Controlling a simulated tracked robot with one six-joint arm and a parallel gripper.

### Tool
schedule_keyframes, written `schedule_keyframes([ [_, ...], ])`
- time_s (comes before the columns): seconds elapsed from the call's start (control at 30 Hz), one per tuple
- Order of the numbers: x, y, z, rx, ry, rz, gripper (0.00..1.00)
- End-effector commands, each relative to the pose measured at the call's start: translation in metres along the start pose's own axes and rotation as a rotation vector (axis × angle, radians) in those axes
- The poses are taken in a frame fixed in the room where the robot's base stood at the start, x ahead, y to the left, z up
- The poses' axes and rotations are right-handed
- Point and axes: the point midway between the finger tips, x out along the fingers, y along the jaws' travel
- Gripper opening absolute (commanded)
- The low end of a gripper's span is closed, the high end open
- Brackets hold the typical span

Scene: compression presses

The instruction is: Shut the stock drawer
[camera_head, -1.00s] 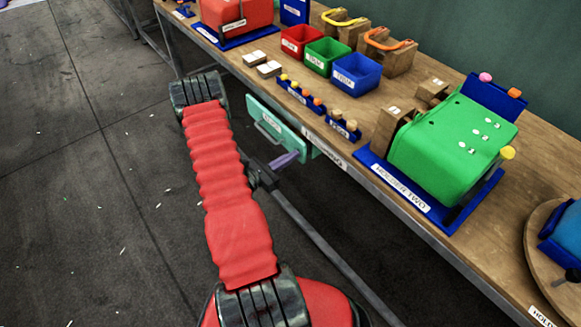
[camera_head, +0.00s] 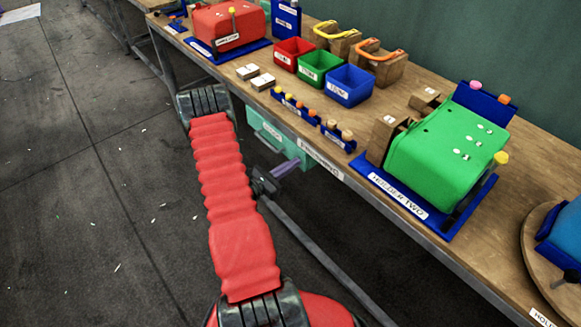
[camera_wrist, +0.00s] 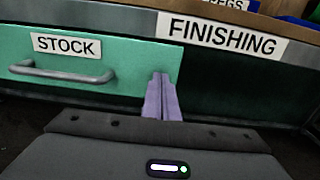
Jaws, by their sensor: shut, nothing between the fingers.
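The stock drawer has a teal front with a STOCK label and a grey bar handle (camera_wrist: 62,74). Its front (camera_wrist: 125,65) fills the left of the wrist view, below the bench edge; whether it is flush I cannot tell. In the head view the drawer (camera_head: 268,134) shows under the bench top, partly hidden by my arm. My gripper (camera_wrist: 162,92) has its purple fingers shut together and empty, at the right part of the drawer front, right of the handle. They seem to touch it, but contact is not clear. My gripper also shows in the head view (camera_head: 285,167).
The FINISHING label (camera_wrist: 220,35) is on the bench edge, above a dark space right of the drawer. The bench top holds red, green and blue bins (camera_head: 348,85), peg racks (camera_head: 295,106) and a green press (camera_head: 445,150).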

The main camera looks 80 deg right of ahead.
Motion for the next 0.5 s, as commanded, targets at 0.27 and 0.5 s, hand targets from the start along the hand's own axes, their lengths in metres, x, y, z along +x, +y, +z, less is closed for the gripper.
schedule_keyframes([
  [0.27, -0.031, -0.002, -0.001, 0.001, -0.001, 0.006, 0.0],
  [0.5, -0.066, -0.003, -0.001, -0.002, -0.003, 0.007, 0.0],
])
